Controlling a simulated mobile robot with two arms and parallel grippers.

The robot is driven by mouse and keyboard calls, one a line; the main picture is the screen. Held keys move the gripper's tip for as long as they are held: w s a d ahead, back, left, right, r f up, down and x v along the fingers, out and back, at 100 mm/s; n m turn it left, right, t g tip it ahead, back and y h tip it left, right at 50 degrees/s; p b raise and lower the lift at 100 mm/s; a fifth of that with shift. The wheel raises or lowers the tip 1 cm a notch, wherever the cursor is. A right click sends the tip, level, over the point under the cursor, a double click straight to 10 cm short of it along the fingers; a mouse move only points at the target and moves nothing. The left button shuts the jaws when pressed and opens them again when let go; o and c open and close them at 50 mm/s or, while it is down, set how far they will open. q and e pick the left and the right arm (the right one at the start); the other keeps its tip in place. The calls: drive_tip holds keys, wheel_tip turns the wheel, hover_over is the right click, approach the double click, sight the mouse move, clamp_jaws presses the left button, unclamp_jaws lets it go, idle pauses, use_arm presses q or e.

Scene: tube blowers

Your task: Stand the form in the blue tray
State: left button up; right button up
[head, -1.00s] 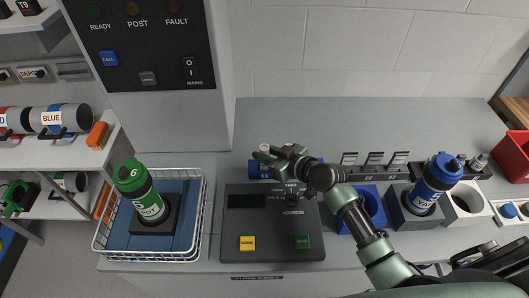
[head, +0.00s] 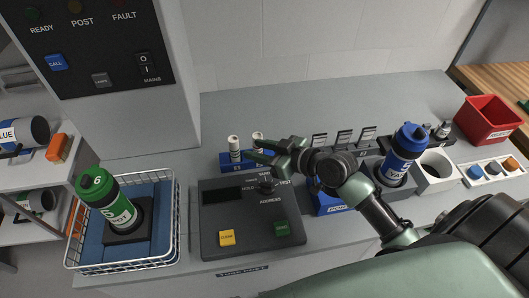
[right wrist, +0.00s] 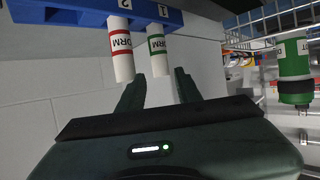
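Two white cylindrical forms stand upright in the small blue tray (head: 228,168) behind the control panel. The left form (head: 234,147) is clear of my gripper in the head view; the right form (head: 257,138) is partly hidden behind it. In the upside-down right wrist view, the forms have a red-banded label (right wrist: 120,42) and a green-banded label (right wrist: 157,46), beside numbers 2 and 1 on the tray (right wrist: 75,8). My right gripper (head: 254,151) is open, its fingertips (right wrist: 158,85) on either side of the green-labelled form's free end, with visible gaps. My left gripper is out of view.
The control panel (head: 250,238) with yellow and green buttons lies in front of the tray. A wire basket (head: 75,258) holds a green pot (head: 113,204). A blue pot (head: 403,150) stands right, near a red bin (head: 487,119).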

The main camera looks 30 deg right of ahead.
drive_tip(key=shift+v, duration=1.25)
idle(1.4)
